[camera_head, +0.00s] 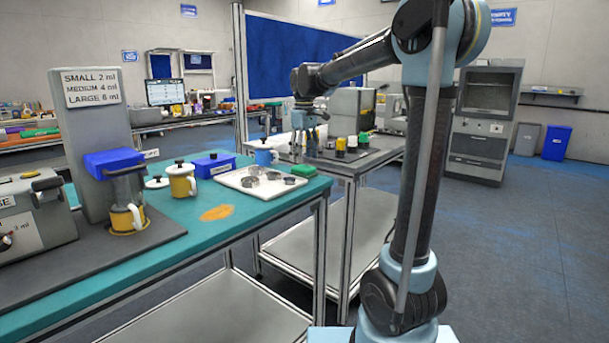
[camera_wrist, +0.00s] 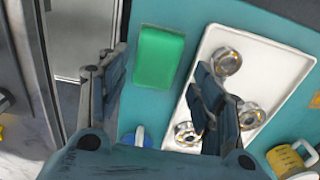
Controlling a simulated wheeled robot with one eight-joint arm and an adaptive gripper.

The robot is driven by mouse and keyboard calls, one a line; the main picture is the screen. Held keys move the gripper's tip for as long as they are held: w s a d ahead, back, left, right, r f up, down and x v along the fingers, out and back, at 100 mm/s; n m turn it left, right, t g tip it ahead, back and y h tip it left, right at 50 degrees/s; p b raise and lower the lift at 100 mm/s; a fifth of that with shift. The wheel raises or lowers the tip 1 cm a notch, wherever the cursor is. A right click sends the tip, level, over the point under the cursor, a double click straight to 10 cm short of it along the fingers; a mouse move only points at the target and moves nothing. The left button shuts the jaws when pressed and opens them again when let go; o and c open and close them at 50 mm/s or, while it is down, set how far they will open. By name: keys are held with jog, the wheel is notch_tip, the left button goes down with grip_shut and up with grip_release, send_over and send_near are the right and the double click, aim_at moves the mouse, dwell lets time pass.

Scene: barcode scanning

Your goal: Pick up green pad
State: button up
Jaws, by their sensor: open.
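The green pad (camera_head: 303,170) lies flat on the teal table (camera_head: 215,232) near its far right corner, beside the white tray (camera_head: 243,181). In the wrist view the green pad (camera_wrist: 160,57) is a rounded rectangle between the lines of my two fingers, beyond their tips and left of the tray (camera_wrist: 282,62). My gripper (camera_head: 308,140) points down above that table corner; it is open and empty, its fingers spread apart in the wrist view (camera_wrist: 162,76). The wrist view shows the whole pad uncovered.
Several small metal rings (camera_head: 270,176) lie on the tray. A second grey table (camera_head: 368,158) with small bottles stands behind the gripper.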

aim_at(304, 167)
jog(key=shift+w+a+f, duration=0.1)
jog(key=shift+w+f, duration=0.05)
jog(key=shift+f, duration=1.25)
jog(key=shift+w+f, duration=0.15)
jog(key=shift+f, duration=1.25)
jog(key=c, duration=0.8)
